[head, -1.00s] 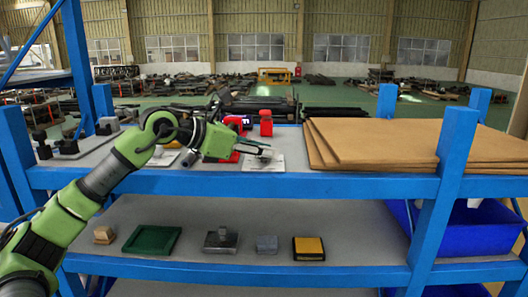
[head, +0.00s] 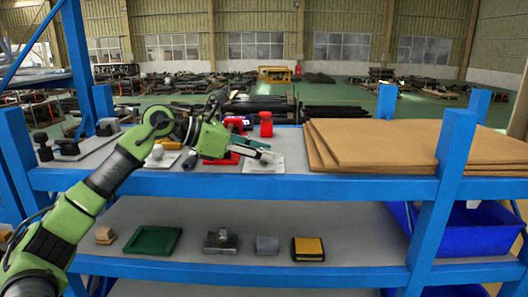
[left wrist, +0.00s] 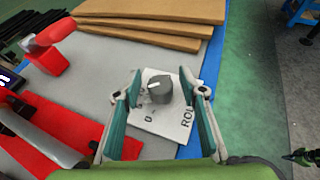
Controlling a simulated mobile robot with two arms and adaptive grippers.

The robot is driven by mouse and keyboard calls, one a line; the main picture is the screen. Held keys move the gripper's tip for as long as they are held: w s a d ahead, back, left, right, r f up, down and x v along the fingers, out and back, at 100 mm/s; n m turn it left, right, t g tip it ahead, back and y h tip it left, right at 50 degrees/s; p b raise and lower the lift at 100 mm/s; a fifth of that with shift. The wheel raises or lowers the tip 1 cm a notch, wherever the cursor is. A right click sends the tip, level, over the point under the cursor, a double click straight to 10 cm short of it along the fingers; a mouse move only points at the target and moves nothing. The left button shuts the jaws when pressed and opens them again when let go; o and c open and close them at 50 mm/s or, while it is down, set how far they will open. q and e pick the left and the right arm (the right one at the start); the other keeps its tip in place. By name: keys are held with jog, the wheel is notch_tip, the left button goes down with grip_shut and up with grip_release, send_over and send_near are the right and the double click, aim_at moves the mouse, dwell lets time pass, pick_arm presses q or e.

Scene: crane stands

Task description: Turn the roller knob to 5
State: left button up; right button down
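The roller knob (left wrist: 160,88) is a dark grey round knob on a white plate (left wrist: 170,125) printed with dial marks and the letters "ROL". The plate also shows on the upper shelf in the head view (head: 262,168), where the gripper hides the knob. My left gripper (left wrist: 160,75) is open, its teal fingers on either side of the knob, with gaps showing; it also shows in the head view (head: 266,150).
A red lever (left wrist: 55,45) and a red base with a grey handle (left wrist: 35,140) stand left of the plate. Brown boards (head: 390,143) lie to the right. Blue shelf posts (head: 443,190) rise at the front. A red object (head: 266,124) stands behind the plate.

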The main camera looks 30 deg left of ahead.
dwell(0.3)
pick_arm(q)
jog(key=v, duration=0.7)
jog(key=shift+f, duration=0.1)
jog(key=shift+s+a+r, duration=0.15)
jog(key=shift+s+r, duration=0.15)
jog(key=shift+s, duration=0.05)
jog(key=shift+v, duration=0.9)
jog(key=shift+s+a+r, duration=0.25)
jog(key=shift+s+a, duration=0.05)
jog(key=shift+s, duration=0.05)
jog(key=shift+s+a+r, duration=0.2)
jog(key=shift+s+a, duration=0.2)
jog(key=shift+s, duration=0.1)
jog(key=shift+f, duration=0.1)
